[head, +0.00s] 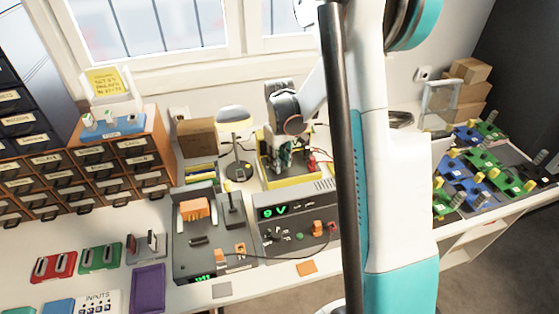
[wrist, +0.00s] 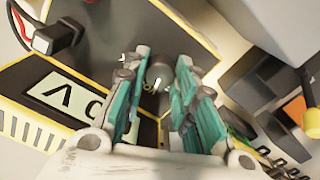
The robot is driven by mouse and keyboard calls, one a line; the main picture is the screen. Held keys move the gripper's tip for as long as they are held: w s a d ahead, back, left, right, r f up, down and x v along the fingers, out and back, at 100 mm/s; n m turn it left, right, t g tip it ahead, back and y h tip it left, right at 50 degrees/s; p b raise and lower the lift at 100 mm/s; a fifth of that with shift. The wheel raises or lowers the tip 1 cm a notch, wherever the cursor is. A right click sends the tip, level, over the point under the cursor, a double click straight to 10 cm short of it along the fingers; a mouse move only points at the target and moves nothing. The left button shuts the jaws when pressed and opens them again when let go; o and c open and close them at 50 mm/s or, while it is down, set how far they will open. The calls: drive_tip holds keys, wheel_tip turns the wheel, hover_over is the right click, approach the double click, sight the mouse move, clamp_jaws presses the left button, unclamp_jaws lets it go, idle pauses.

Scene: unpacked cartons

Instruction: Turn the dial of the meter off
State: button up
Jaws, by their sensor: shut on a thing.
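The meter (head: 288,183) is a dark box with yellow edges at the back of the bench in the head view. In the wrist view its dark face (wrist: 105,50) and pale display (wrist: 62,98) show, the display upside down and partly hidden by a finger. The meter's dial (wrist: 158,72) is a dark round knob with a white mark. My gripper (head: 284,160) is over the meter in the head view. In the wrist view my gripper's teal fingers (wrist: 160,85) stand on both sides of the dial, shut on it. The dial is hidden in the head view.
A grey power supply (head: 298,212) showing "9 V" stands in front of the meter, with another grey device (head: 200,262) to its left. A desk lamp (head: 238,170) stands left of the meter. A black plug with a red lead (wrist: 58,38) sits on the meter. Drawers (head: 85,170) fill the left.

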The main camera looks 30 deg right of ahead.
drive_tip(key=n, duration=0.4)
drive_tip(key=shift+n, duration=2.2)
drive_tip(key=o, duration=1.1)
wheel_tip(320, 180, up, 12)
